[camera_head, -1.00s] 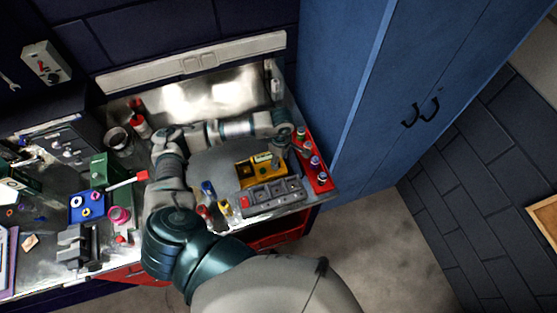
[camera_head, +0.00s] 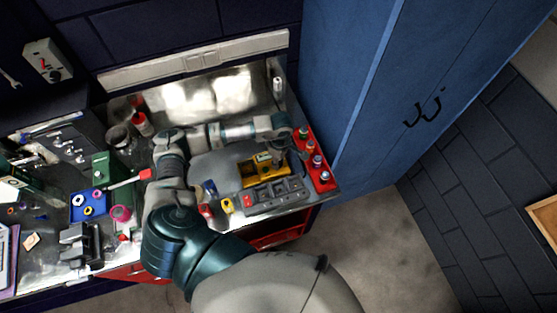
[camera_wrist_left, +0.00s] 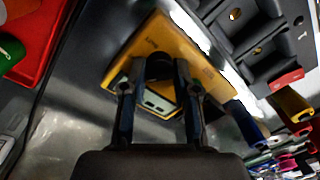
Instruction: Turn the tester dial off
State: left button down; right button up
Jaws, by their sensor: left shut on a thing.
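The yellow tester (camera_head: 256,180) lies on the bench near its right end, and its yellow face (camera_wrist_left: 190,50) with a pale display (camera_wrist_left: 158,101) fills the middle of the wrist view. A dark round dial (camera_wrist_left: 160,66) sits on that face between my fingertips. My left gripper (camera_wrist_left: 158,72) is shut on the dial, one finger on each side. In the head view the left gripper (camera_head: 279,150) reaches down over the tester's far right side, and the contact there is too small to make out. The dial's pointer is hidden. My right gripper is not in view.
A grey tray with compartments (camera_head: 273,197) lies just in front of the tester. A red tray (camera_head: 325,184) with several small bottles stands to its right. A blue cabinet (camera_head: 345,80) rises beyond. Tools and small parts crowd the left bench.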

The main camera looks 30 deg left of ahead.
pick_arm(q)
jog(key=shift+d, duration=0.25)
jog(key=shift+w+n+b, duration=0.1)
jog(key=shift+n+b, duration=0.6)
jog(key=shift+n, duration=0.3)
jog(key=n+b, duration=0.1)
jog(key=n, duration=0.2)
jog(key=shift+h+b, duration=0.3)
jog(key=shift+r+n+b, duration=0.2)
jog(key=shift+n+b, duration=0.3)
jog(key=shift+n, duration=0.7)
jog(key=c, duration=0.9)
grip_release()
jog(key=shift+w, duration=0.1)
jog(key=shift+f, duration=0.1)
